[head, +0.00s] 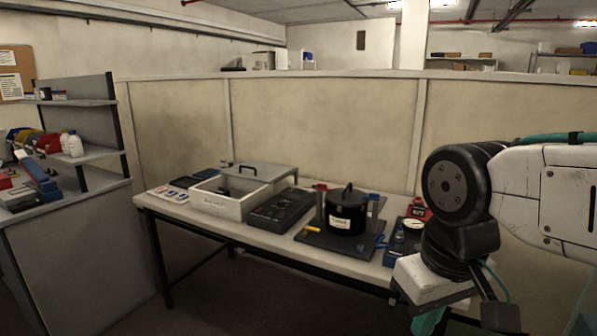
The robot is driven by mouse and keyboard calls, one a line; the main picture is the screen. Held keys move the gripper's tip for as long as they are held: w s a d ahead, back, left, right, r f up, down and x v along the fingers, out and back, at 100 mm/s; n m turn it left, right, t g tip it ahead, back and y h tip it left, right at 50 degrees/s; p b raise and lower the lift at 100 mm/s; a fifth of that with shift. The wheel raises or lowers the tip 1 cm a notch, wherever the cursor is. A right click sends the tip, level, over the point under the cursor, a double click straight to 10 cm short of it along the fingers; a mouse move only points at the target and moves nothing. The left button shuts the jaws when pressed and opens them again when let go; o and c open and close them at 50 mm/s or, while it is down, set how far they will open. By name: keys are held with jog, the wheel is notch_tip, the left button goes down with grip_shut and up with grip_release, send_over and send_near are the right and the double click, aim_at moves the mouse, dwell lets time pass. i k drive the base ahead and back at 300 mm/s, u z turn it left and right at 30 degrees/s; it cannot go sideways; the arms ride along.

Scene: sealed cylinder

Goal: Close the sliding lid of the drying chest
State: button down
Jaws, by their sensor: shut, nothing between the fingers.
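The drying chest (219,206) is a low white box on the left half of the table. Its grey sliding lid (265,173) has a dark handle (248,168) and sits slid back toward the rear right. The front left part of the chest is uncovered, and a dark interior shows there. My gripper (440,312) hangs at the lower right, far from the chest and in front of the table's right end. It is shut and empty. Its fingertips are hard to make out near the bottom edge.
A dark device (281,211) stands close to the chest's right side. A black pot (346,211) on a dark board, a gauge (412,226) and a red item (419,209) stand further right. Flat items (168,193) lie left of the chest. A beige partition (320,130) stands behind the table.

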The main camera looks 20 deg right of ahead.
aim_at(258, 166)
jog(key=u, duration=0.6)
jog(key=i, duration=0.45)
jog(key=u, duration=0.5)
jog(key=i, duration=1.85)
jog(key=z, duration=1.35)
jog(key=i, duration=0.6)
jog(key=z, duration=0.65)
